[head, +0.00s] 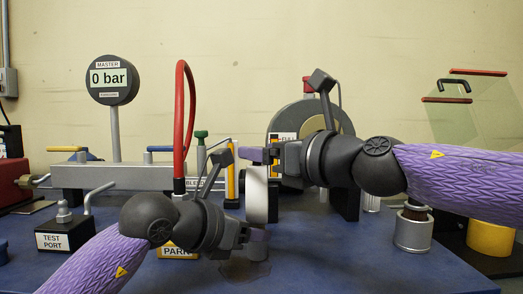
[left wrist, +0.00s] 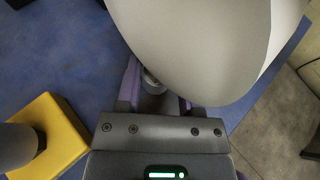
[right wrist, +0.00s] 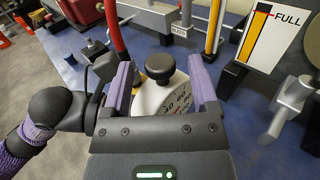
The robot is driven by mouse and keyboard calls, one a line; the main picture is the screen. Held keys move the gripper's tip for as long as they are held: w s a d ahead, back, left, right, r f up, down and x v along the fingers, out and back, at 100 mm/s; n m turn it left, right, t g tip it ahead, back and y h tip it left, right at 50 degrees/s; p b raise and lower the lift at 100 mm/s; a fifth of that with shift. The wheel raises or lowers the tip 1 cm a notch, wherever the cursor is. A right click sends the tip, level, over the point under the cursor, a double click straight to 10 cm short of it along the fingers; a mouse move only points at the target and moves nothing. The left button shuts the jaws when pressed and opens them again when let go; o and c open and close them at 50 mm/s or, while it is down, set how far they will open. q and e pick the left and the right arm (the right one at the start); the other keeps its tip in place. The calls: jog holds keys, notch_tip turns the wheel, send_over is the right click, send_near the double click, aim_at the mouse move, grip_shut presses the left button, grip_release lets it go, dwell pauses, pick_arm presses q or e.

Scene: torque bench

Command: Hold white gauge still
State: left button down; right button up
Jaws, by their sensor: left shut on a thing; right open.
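The white gauge (head: 257,195) stands upright near the middle of the bench, edge-on in the head view. Its pale round body (left wrist: 200,40) fills the top of the left wrist view. In the right wrist view its numbered dial (right wrist: 180,101) and black top knob (right wrist: 160,66) show. My left gripper (head: 257,242) is shut on the gauge's lower stem (left wrist: 152,84), just under the body. My right gripper (head: 258,157) is open at the top of the gauge, its purple fingers on either side of the knob; I cannot tell whether they touch it.
The MASTER gauge (head: 108,80) reads 0 bar at the back left. A red hose (head: 181,100) loops up behind my left gripper. The TEST PORT block (head: 65,236) is at the left. A FULL sign (right wrist: 270,35) and a metal cylinder (head: 413,232) stand to the right.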

jog(key=shift+w+a, duration=0.35)
jog(key=shift+a, duration=0.05)
grip_shut()
jog(key=shift+a+h, duration=0.1)
jog(key=shift+h, duration=0.2)
jog(key=shift+s+a+m+t+h, duration=0.15)
jog(key=shift+m+t+h, duration=0.95)
jog(key=m+t+h, duration=0.1)
jog(key=m+h, duration=0.2)
jog(key=h, duration=0.1)
jog(key=m+t+h, duration=0.2)
jog(key=m+h, duration=0.1)
jog(key=h, duration=0.2)
jog(key=shift+r, duration=0.1)
jog(key=shift+m+h, duration=0.4)
jog(key=shift+h, duration=0.1)
